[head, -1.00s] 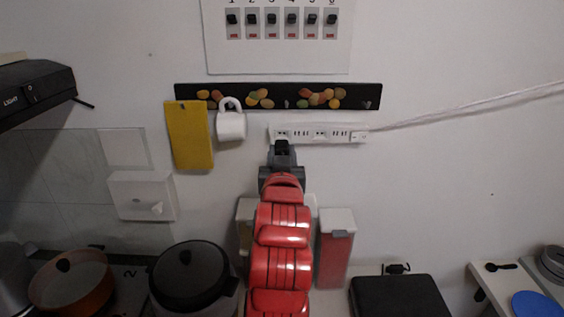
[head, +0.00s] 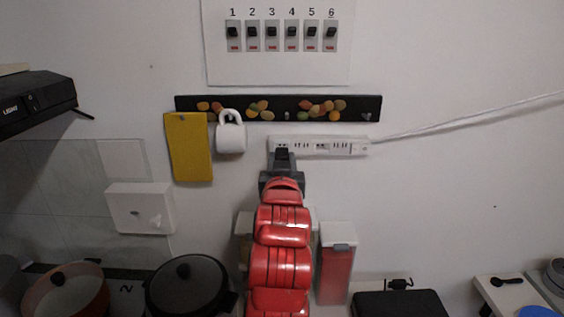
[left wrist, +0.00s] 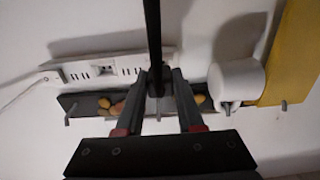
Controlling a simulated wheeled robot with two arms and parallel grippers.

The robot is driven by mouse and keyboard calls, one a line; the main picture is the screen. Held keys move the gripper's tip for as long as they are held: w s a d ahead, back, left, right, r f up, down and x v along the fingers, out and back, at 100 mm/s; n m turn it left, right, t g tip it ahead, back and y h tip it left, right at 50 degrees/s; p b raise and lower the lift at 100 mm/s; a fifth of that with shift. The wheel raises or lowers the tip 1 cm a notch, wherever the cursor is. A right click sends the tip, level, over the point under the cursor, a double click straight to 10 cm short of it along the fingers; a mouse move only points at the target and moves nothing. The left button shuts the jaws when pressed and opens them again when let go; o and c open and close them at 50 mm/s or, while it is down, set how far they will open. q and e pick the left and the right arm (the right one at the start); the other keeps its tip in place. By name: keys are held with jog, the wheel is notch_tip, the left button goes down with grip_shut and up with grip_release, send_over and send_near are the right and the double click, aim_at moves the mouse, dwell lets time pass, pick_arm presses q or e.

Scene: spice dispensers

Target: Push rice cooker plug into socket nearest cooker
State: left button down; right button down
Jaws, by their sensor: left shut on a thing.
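A white power strip (head: 308,146) is on the wall below a dark hook rail and also shows in the left wrist view (left wrist: 105,70). My left gripper (head: 282,162) is at the strip's left end, shut on a black plug (head: 282,152). In the left wrist view, the black plug (left wrist: 156,86) is between the gripper's fingers (left wrist: 160,98), and a dark cord runs up from it. The fingers hide the plug's front, so I cannot tell whether it is in a socket. A dark-lidded pot, seemingly the rice cooker (head: 187,285), stands lower left. My right gripper is out of view.
The hook rail (head: 285,116) holds a white mug (head: 231,137) and yellow board (head: 189,150) left of the strip. Switches (head: 292,37) are above. A red-filled container (head: 337,272) stands right of my arm. The wall to the right is mostly clear.

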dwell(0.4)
pick_arm(q)
jog(key=shift+b, duration=0.4)
jog(key=shift+w+b, duration=0.4)
jog(key=shift+w, duration=0.8)
jog(key=shift+c, duration=2.2)
grip_release()
jog(key=shift+s, duration=0.1)
